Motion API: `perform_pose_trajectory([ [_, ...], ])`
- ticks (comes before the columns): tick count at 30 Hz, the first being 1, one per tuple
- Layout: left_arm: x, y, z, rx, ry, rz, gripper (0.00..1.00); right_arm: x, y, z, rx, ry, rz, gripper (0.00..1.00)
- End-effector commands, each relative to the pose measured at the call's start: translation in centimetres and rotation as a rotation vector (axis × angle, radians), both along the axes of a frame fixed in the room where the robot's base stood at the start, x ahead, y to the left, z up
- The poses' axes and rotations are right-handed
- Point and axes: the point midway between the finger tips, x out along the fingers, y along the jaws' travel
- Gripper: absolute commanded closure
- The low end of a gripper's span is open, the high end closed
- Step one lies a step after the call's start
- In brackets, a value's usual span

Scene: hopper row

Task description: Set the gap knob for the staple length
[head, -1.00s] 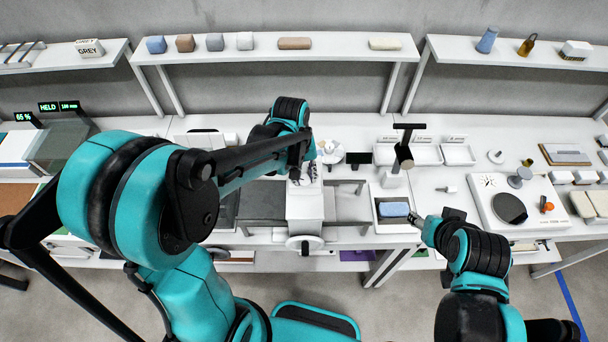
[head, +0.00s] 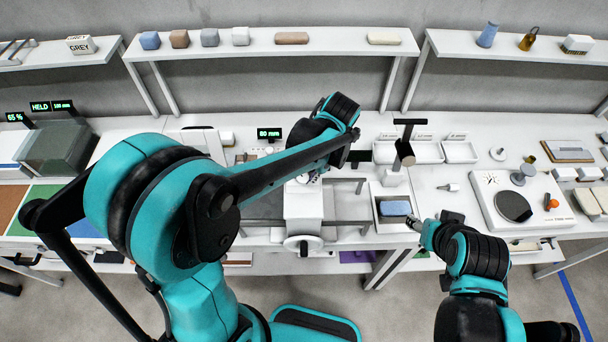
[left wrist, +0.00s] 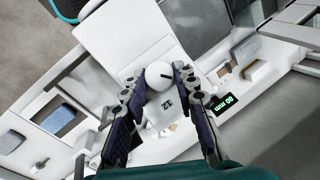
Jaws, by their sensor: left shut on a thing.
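The gap knob (left wrist: 159,75) is a round white knob with a black line, seen in the left wrist view on top of a white machine housing (head: 304,205). The number 12 shows beside it. My left gripper (left wrist: 157,86) has a finger on each side of the knob and is shut on it. In the head view my left gripper (head: 308,177) is over the housing and mostly hides the knob. A small display (head: 269,133) reads 80 mm; it also shows in the left wrist view (left wrist: 227,101). My right gripper (head: 414,222) is small beside a tray; its jaw state is unclear.
The tray (head: 379,218) holds a blue block (head: 395,208). A black-topped post (head: 405,153) stands behind it. A handwheel (head: 303,245) is on the housing's front. Displays at far left read HELD (head: 40,106) and 65 % (head: 14,117). A shelf (head: 270,48) with blocks runs above.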

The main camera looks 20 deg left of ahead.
Motion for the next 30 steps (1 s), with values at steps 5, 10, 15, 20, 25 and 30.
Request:
perform_pose_trajectory([
  [5,0.0,-0.2,-0.2,0.065,0.018,-0.087,1.0,0.0,0.0,-0.9,0.0,0.0,0.0,0.5],
  [10,0.0,-0.2,-0.1,0.107,0.029,-0.139,1.0,0.0,0.0,-1.3,0.0,0.0,0.0,0.5],
  [15,0.0,-0.2,-0.1,0.127,0.036,-0.165,1.0,0.0,0.0,-1.4,0.0,0.0,0.0,0.5],
  [20,0.0,-0.2,0.0,0.134,0.037,-0.173,1.0,0.0,0.0,-1.5,0.0,0.0,0.0,0.5],
  [25,0.0,-0.2,0.0,0.134,0.037,-0.173,1.0,0.0,0.0,-1.4,0.0,0.0,0.0,0.5],
  [30,0.0,-0.2,0.0,0.134,0.037,-0.173,0.61,0.0,0.0,-1.4,0.0,0.0,0.0,0.5],
])
